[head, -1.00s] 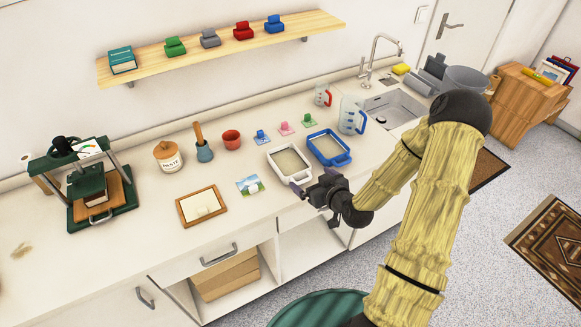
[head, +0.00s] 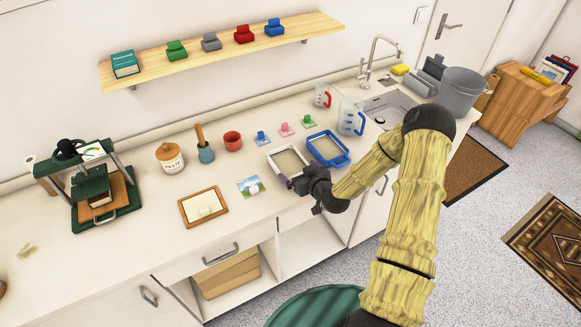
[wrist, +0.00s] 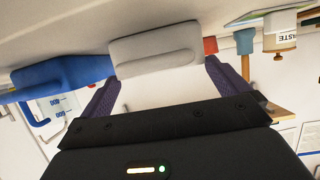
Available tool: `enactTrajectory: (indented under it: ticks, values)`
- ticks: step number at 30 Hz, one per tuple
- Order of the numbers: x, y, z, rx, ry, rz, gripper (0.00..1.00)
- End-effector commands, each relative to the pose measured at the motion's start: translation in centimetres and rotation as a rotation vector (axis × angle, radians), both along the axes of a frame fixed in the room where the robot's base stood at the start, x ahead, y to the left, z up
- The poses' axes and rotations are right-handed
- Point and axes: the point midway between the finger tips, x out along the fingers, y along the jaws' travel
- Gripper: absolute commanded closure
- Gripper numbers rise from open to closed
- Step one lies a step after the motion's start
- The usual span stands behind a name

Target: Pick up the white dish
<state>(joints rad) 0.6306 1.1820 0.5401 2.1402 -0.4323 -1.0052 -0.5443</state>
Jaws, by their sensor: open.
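The white dish (head: 275,165) is a rectangular tray with a greyish inside, standing on the counter left of a blue dish (head: 313,152). My gripper (head: 294,184) is at its near, front edge and hides part of that edge in the head view. In the wrist view the dish's pale end (wrist: 155,50) lies ahead, between and just beyond the two purple fingers of my gripper (wrist: 162,74). The fingers are spread apart with nothing held between them. I cannot tell whether they touch the dish. The blue dish (wrist: 68,72) shows close beside one finger.
A picture card (head: 250,187) and a wooden-framed panel (head: 203,206) lie left of the dish. Small blue, pink and green pieces (head: 284,129) sit behind it. Measuring jugs (head: 351,116) and a sink (head: 388,108) are to the right.

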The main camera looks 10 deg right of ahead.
Motion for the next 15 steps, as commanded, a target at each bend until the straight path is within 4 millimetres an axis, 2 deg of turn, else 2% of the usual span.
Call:
enactTrajectory:
  ticks: [6, 15]
  values:
    - [2.5, 1.0, -1.0, 0.002, 0.001, 0.0, 0.0]
    - [3.1, 1.1, -1.4, 0.0, 0.0, 0.001, 0.0]
